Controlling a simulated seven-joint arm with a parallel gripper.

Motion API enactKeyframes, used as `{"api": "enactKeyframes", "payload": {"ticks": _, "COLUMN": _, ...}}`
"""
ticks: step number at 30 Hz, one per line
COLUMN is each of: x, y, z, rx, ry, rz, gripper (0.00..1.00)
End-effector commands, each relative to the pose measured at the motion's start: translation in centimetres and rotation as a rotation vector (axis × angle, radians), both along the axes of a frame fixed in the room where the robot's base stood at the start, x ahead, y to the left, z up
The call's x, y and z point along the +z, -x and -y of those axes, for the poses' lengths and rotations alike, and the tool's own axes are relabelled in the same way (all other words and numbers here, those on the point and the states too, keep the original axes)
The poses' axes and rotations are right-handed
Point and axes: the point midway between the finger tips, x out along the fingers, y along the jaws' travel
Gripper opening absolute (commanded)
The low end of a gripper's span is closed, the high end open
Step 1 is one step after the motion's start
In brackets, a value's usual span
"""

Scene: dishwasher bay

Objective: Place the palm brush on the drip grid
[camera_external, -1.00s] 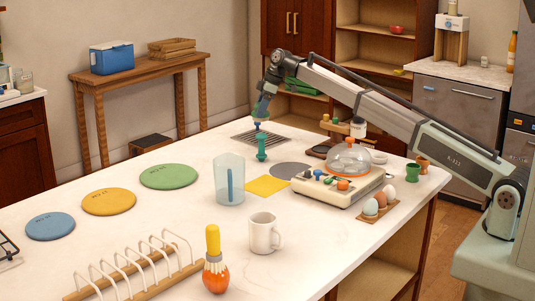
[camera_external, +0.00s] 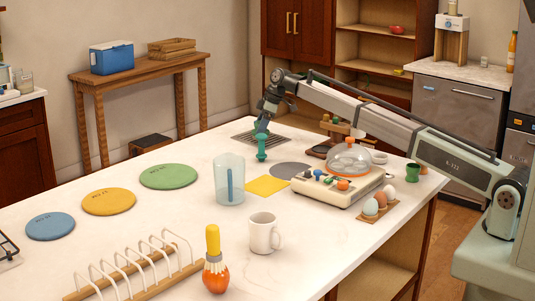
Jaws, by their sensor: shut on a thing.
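The drip grid (camera_external: 246,139) is a dark slatted square set in the far part of the white counter. My gripper (camera_external: 264,118) points down over it and is shut on a small blue-green thing, seemingly the palm brush (camera_external: 261,128). The brush is low over the grid, partly hidden by the gripper and by a teal knobbed thing (camera_external: 262,148) standing in front. I cannot tell whether the brush touches the grid.
A clear jug (camera_external: 229,181), a yellow square (camera_external: 267,186) and a grey disc (camera_external: 290,171) lie nearer. A domed appliance (camera_external: 340,186) and a wooden stand (camera_external: 342,130) are to the right. The left counter holds coloured discs and a wire rack (camera_external: 135,270).

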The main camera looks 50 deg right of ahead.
Motion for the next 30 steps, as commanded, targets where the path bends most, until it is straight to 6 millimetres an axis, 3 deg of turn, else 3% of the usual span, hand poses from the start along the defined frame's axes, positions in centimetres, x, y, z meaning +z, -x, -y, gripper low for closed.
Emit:
{"api": "enactKeyframes", "payload": {"ticks": 1, "x": -0.1, "y": 0.0, "z": 0.0, "rx": 0.000, "ry": 0.000, "rz": 0.000, "gripper": 0.41}}
{"api": "enactKeyframes", "payload": {"ticks": 2, "x": -0.1, "y": 0.0, "z": 0.0, "rx": 0.000, "ry": 0.000, "rz": 0.000, "gripper": 0.75}}
{"api": "enactKeyframes", "payload": {"ticks": 9, "x": -0.1, "y": 0.0, "z": 0.0, "rx": 0.000, "ry": 0.000, "rz": 0.000, "gripper": 0.98}}
{"api": "enactKeyframes", "payload": {"ticks": 20, "x": 0.5, "y": 0.1, "z": 0.1, "rx": 0.000, "ry": 0.000, "rz": 0.000, "gripper": 0.98}}
{"api": "enactKeyframes", "payload": {"ticks": 30, "x": 5.7, "y": 1.6, "z": 1.6, "rx": -0.001, "ry": 0.000, "rz": 0.003, "gripper": 0.98}}
